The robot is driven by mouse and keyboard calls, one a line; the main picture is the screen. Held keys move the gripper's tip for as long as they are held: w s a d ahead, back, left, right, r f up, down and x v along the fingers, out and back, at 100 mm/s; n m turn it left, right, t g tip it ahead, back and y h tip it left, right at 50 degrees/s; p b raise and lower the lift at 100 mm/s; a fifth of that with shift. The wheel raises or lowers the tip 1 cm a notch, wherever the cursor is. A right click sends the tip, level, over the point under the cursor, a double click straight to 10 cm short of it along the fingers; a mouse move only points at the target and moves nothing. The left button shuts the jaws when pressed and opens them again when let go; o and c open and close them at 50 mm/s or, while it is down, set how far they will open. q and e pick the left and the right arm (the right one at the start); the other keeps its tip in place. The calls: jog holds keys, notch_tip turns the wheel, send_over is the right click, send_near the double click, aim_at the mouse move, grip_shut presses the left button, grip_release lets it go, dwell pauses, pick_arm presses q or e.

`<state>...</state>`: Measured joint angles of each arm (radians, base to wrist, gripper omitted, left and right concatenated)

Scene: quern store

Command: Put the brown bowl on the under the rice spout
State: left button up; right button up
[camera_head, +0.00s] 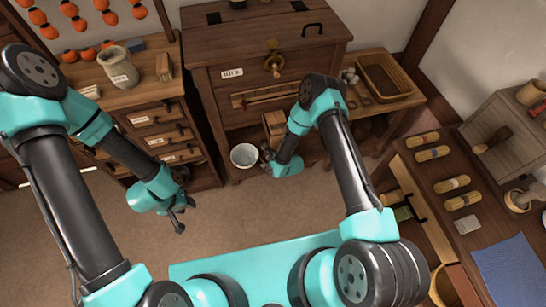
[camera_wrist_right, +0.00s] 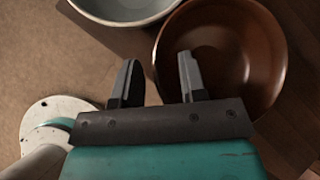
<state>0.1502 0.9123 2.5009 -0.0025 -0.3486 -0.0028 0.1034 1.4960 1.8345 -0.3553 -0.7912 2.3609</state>
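The brown bowl (camera_wrist_right: 262,62) shows in the right wrist view, upright and empty, beyond my right gripper (camera_wrist_right: 160,78). That gripper is open and empty; its right finger overlaps the bowl's near-left rim, and I cannot tell whether they touch. In the head view my right gripper (camera_head: 267,158) is low in front of the wooden chest (camera_head: 215,80), and I cannot make out the brown bowl there. A wooden fitting (camera_head: 273,63), possibly the rice spout, is on the chest's front. My left gripper (camera_head: 181,214) hangs over bare floor, its fingers apart and empty.
A pale bowl (camera_head: 244,155) stands left of my right gripper and also shows in the right wrist view (camera_wrist_right: 120,14). A drawer cabinet with a crock (camera_head: 118,68) is on the left. A wicker basket (camera_head: 388,77) and a worktop with a blue cloth (camera_head: 512,272) are right.

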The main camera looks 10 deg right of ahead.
jog(key=shift+c, duration=0.2)
dwell(0.3)
grip_shut()
